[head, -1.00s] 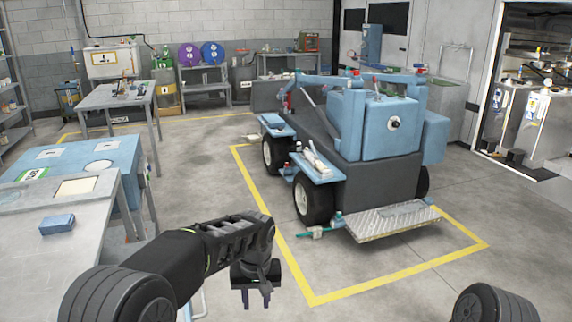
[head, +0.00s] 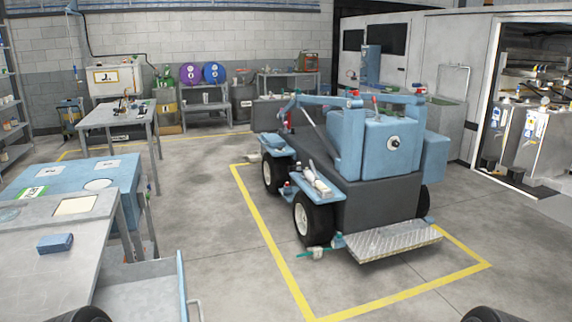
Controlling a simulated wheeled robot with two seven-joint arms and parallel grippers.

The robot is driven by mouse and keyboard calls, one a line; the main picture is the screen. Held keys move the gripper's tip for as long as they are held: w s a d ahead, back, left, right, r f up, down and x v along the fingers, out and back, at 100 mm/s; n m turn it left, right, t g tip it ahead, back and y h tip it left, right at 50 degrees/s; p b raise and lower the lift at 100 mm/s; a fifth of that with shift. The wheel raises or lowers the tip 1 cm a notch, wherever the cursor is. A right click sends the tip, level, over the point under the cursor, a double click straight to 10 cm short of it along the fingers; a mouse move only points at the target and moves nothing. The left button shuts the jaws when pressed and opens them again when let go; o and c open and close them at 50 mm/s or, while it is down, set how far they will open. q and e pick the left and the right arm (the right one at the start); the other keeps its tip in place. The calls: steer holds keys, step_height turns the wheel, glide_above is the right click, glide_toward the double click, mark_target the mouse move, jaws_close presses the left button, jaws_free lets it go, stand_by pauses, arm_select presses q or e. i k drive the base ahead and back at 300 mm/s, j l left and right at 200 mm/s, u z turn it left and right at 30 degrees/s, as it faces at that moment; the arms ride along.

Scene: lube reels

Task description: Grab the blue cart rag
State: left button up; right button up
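A small folded blue cloth (head: 55,243), which looks like the blue cart rag, lies on the grey metal table at the left. It sits alone on the bare tabletop, in front of a pale square panel. Neither gripper shows in the head view now. Only dark rounded parts of my own body show at the bottom edge, so I cannot see how far either gripper is from the cloth.
The grey table (head: 40,278) adjoins a blue-topped bench (head: 120,179) behind it. A grey cart or tray (head: 140,295) stands beside the table. A blue wheeled machine (head: 370,150) stands inside yellow floor lines. Grey floor between them is open.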

mark_target(59, 242)
steer(key=i+l+u, duration=0.15)
steer(key=u, duration=0.25)
steer(key=i+l+u, duration=0.1)
steer(key=u, duration=0.25)
steer(key=l+u, duration=0.4)
steer(key=j+z, duration=0.1)
steer(key=z, duration=1.75)
steer(key=i+u, duration=0.25)
steer(key=i, duration=0.4)
steer(key=i+l+u, duration=0.1)
steer(key=i+u, duration=0.15)
steer(key=i, duration=0.35)
steer(key=i+j+u, duration=0.3)
steer(key=i+u, duration=0.65)
steer(key=i+l+u, duration=0.1)
steer(key=i+u, duration=0.4)
steer(key=i, duration=0.2)
steer(key=i+l+u, duration=0.45)
steer(key=i+j+u, duration=0.1)
steer(key=i+u, duration=0.3)
steer(key=k, duration=0.1)
